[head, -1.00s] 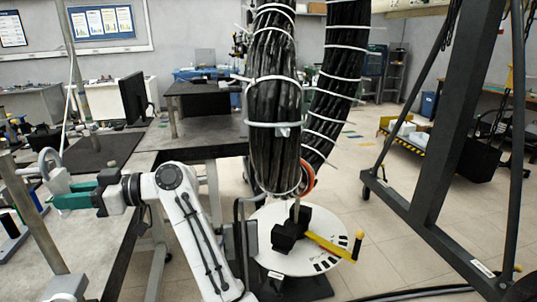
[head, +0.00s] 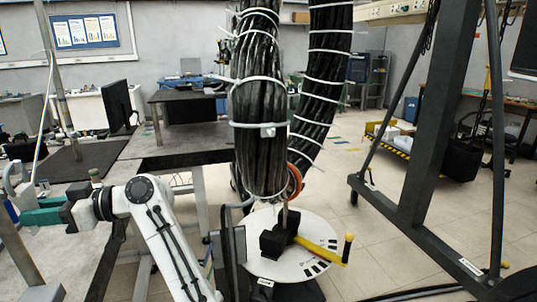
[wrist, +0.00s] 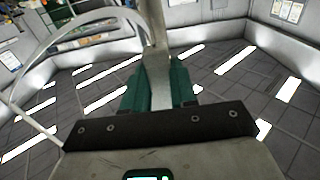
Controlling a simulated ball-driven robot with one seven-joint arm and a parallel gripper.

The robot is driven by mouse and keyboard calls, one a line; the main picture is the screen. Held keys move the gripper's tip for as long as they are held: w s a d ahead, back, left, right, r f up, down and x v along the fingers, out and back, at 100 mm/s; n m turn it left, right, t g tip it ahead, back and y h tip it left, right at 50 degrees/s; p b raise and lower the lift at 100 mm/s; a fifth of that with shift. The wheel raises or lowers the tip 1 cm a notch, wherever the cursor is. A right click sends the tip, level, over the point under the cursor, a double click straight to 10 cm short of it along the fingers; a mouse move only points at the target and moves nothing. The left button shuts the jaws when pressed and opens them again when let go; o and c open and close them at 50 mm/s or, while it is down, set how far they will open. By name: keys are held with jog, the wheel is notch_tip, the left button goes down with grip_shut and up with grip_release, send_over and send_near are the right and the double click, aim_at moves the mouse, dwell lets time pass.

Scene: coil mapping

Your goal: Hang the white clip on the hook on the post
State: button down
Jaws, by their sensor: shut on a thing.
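My gripper (head: 40,215), with green fingers, is at the left edge of the head view, shut on the white clip (head: 15,180). The clip looks pale grey and is partly cut off by the picture edge. In the wrist view the green fingers (wrist: 157,88) close on a pale upright piece (wrist: 159,82), and a thin curved white piece (wrist: 60,32) arcs to the left. A metal post (head: 60,85) stands behind the gripper, and another post (head: 28,255) stands nearer at lower left. I cannot make out the hook.
A thick black cable bundle (head: 260,110) with white ties hangs in the middle. Below it is a round white plate (head: 290,245) with a yellow handle. A dark steel frame (head: 425,130) stands at right. A table with a monitor (head: 117,103) is at left.

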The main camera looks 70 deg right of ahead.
jog(key=c, duration=0.8)
grip_release()
jog(key=b+v, duration=0.2)
jog(key=v, duration=0.8)
jog(key=shift+s+d, duration=0.25)
jog(key=shift+d, duration=0.05)
